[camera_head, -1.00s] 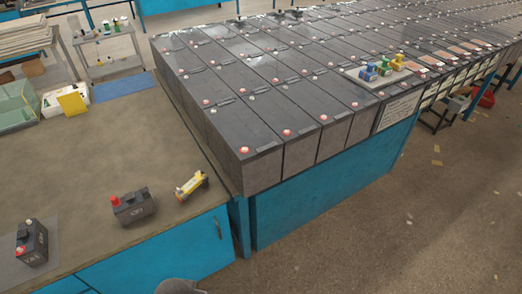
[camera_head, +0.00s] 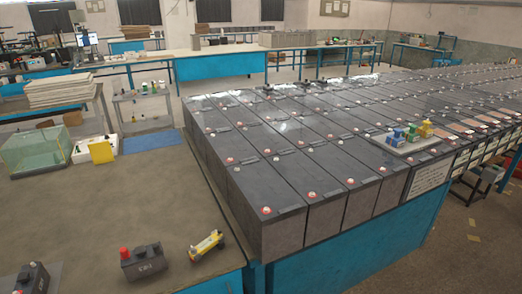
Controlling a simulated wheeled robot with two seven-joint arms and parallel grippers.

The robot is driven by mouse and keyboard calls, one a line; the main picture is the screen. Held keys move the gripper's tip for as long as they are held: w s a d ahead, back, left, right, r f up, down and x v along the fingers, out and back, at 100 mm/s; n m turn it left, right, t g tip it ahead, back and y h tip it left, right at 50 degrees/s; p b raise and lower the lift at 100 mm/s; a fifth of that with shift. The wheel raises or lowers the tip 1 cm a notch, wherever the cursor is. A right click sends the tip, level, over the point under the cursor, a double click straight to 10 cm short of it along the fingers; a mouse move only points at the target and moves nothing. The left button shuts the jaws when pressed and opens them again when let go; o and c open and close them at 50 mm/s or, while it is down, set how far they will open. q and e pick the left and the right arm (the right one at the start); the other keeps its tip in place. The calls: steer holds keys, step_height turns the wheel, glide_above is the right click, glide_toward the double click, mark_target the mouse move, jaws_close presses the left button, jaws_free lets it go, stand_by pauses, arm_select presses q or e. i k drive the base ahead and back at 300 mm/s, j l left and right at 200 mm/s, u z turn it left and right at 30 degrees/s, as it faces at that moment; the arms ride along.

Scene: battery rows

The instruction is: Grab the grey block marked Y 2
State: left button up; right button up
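A dark grey block with a red cap (camera_head: 143,263) stands on the brown table top near the front edge. It bears a small marking on its front that I cannot read for certain. I cannot tell which block, if either, is marked Y 2. Neither of my grippers is in view.
A yellow and black tool (camera_head: 206,245) lies right of the capped block. Rows of large dark batteries (camera_head: 265,180) fill the right, with a tray of small coloured items (camera_head: 414,142) on top. Mid-table is clear.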

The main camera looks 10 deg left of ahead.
mark_target(141, 262)
steer(key=u, duration=1.2)
steer(key=i+l+u, duration=0.1)
steer(key=l+u, duration=0.2)
steer(key=l, duration=0.85)
